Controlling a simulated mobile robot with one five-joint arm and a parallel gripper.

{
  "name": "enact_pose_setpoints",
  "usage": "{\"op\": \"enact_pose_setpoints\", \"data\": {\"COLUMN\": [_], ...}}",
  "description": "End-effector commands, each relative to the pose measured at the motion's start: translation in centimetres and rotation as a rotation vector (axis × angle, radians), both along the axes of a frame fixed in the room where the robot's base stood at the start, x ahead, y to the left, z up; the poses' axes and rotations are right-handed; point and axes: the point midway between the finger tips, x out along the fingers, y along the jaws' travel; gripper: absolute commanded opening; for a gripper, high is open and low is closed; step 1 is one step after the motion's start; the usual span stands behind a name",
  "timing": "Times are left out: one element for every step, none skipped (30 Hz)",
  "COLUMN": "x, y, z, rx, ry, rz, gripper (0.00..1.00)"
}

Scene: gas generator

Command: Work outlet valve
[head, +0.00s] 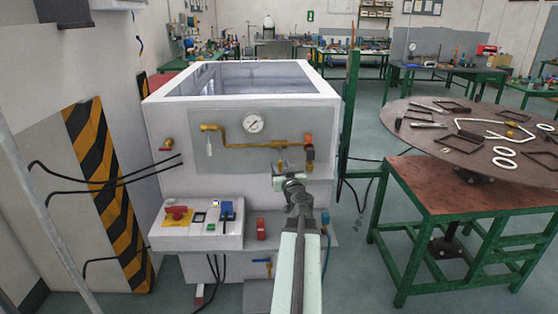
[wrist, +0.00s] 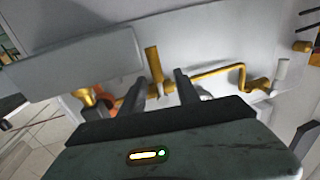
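The white generator box (head: 240,110) carries a grey panel with brass pipework (head: 260,144) and a round gauge (head: 253,123). A red-and-brown fitting (head: 309,146) sits at the pipe's right end. My gripper (head: 282,172) is in front of the panel's lower right and hides part of it. In the wrist view, the two dark fingers of my gripper (wrist: 160,84) are apart. A flat brass lever (wrist: 154,64), which looks like the outlet valve handle, shows between and beyond them. I see no clear contact. The brass pipe (wrist: 222,72) runs to the right of the fingers.
A control box with a red switch (head: 177,213) and a red block (head: 261,229) are on the ledge below. A round table with metal parts (head: 450,137) stands right. A green post (head: 348,120) is close beside the generator. Black cables hang at left.

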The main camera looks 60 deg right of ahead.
Motion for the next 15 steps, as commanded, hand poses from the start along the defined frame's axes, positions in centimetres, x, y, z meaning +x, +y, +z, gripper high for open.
{"op": "enact_pose_setpoints", "data": {"x": [0.8,1.1,1.7,2.1,2.5,3.0,3.4,3.7,4.0,4.2,4.3,4.4,4.4,4.4,4.3], "y": [-0.9,-1.3,-1.9,-2.3,-2.8,-3.3,-3.7,-4.0,-4.3,-4.5,-4.6,-4.6,-4.6,-4.6,-4.5], "z": [0.0,0.0,0.0,0.0,0.0,0.0,0.0,0.0,0.0,0.0,0.0,0.0,0.0,0.0,0.0], "rx": [0.0,0.0,0.0,0.0,0.0,0.0,0.0,0.0,0.0,0.0,0.0,0.0,0.0,0.0,0.0], "ry": [0.0,0.0,0.0,0.0,0.0,0.0,0.0,0.0,0.0,0.0,0.0,0.0,0.0,0.0,0.0], "rz": [0.0,0.0,-0.001,-0.002,-0.002,-0.003,-0.003,-0.003,-0.003,-0.003,-0.003,-0.004,-0.004,-0.004,-0.004], "gripper": [0.38,0.38,0.38,0.38,0.38,0.38,0.38,0.38,0.38,0.38,0.38,0.38,0.38,0.38,0.38]}}
